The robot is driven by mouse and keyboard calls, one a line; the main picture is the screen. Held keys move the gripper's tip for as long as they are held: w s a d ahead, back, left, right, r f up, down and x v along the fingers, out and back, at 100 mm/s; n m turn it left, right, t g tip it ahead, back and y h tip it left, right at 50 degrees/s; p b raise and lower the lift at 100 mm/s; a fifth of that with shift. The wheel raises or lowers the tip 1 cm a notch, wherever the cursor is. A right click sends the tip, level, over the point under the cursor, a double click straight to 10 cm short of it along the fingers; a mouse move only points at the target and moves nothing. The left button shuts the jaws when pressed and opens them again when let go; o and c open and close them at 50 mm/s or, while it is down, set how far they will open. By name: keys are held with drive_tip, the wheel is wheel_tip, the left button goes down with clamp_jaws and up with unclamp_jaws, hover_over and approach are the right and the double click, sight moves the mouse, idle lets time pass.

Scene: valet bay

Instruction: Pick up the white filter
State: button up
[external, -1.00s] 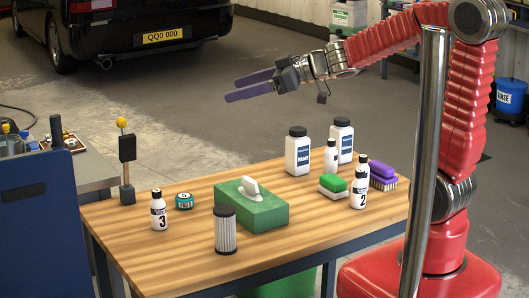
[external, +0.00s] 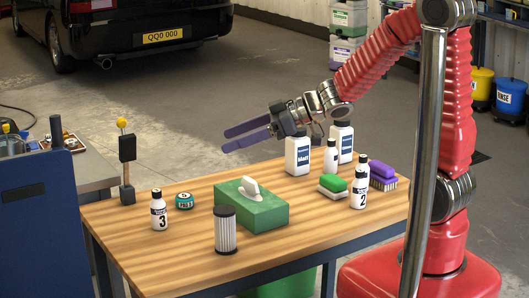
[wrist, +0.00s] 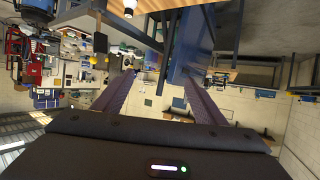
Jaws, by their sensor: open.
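The white filter (external: 225,234), a pleated cylinder with a dark top cap, stands upright near the front edge of the wooden table (external: 180,262). My gripper (external: 225,140) is above and behind it in the external view, over the far part of the table. Its two purple fingers point left, are spread apart and hold nothing. In the wrist view my gripper (wrist: 160,78) is also open and empty. I cannot make out the filter for sure there.
A green tissue box (external: 258,212) stands right of the filter. Bottle 3 (external: 159,212) and a small teal tin (external: 184,201) are to its left. White bottles (external: 298,156) and brushes (external: 333,184) stand at the right. A dark block on a post (external: 127,165) is at the left corner.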

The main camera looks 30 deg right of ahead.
sight(232, 209)
wheel_tip(232, 209, down, 19)
drive_tip(key=shift+r, duration=0.15)
drive_tip(key=shift+x, duration=1.25)
drive_tip(key=shift+x, duration=2.5)
drive_tip(key=shift+r, duration=0.1)
drive_tip(key=shift+c, duration=0.4)
drive_tip(key=c, duration=1.1)
